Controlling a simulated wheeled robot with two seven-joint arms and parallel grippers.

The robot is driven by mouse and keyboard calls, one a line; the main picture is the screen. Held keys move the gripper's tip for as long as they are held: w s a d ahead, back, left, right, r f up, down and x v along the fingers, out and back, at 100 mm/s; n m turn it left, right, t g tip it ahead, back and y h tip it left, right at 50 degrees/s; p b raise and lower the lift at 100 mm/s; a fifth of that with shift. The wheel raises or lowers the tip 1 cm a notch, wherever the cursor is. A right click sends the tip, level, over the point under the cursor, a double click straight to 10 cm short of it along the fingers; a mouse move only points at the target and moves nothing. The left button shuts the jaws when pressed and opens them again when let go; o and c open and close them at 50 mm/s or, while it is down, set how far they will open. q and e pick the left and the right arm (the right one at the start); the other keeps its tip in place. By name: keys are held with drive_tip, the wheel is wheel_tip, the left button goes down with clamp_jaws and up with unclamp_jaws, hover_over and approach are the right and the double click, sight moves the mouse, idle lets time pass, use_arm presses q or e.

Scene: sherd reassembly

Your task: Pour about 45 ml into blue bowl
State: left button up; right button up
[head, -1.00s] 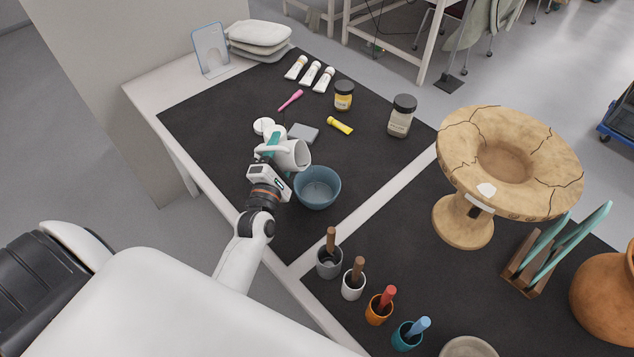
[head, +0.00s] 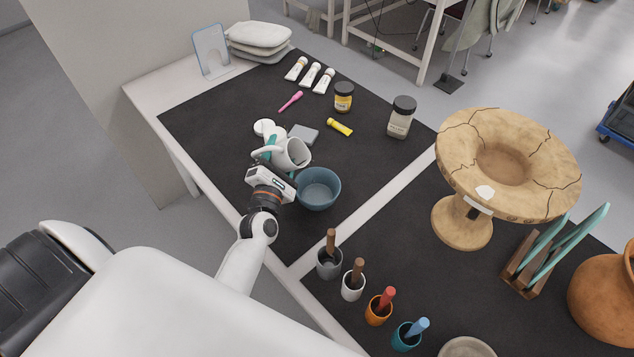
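The blue bowl (head: 318,190) stands upright on the dark mat near the left side's front edge. A paler disc shows at its bottom; I cannot tell how much liquid is in it. My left gripper (head: 271,152), with teal fingers, is shut on a white jug (head: 291,154) and holds it behind and left of the bowl. The jug's mouth faces up and to the right, tilted moderately, and no stream shows between it and the bowl. The gripper body hides part of the jug's lower side. My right gripper is out of view.
A white lid-like disc (head: 263,127) and grey block (head: 304,134) lie behind the jug. Tool cups (head: 329,262) line the front edge. A cracked clay stand (head: 463,222) is at right.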

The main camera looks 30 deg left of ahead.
use_arm(q)
drive_tip(key=shift+f+n, duration=0.1)
drive_tip(key=shift+n, duration=0.4)
drive_tip(key=shift+a+n, duration=0.2)
drive_tip(key=shift+n, duration=1)
idle(0.6)
drive_tip(key=a+f+n+b, duration=0.1)
drive_tip(key=f+n+b, duration=0.1)
drive_tip(key=a+f+n+b, duration=0.1)
drive_tip(key=f+b, duration=0.1)
drive_tip(key=a+f+n+g+b, duration=0.1)
drive_tip(key=f+n+b, duration=0.1)
drive_tip(key=f, duration=0.1)
drive_tip(key=shift+s+a+n+y, duration=0.2)
drive_tip(key=shift+s+n+y, duration=0.1)
drive_tip(key=shift+a+r+n, duration=0.1)
drive_tip(key=shift+a+n, duration=0.05)
drive_tip(key=shift+n, duration=0.25)
drive_tip(key=shift+s+a+n, duration=0.1)
drive_tip(key=shift+a+n, duration=0.2)
drive_tip(key=shift+n, duration=0.3)
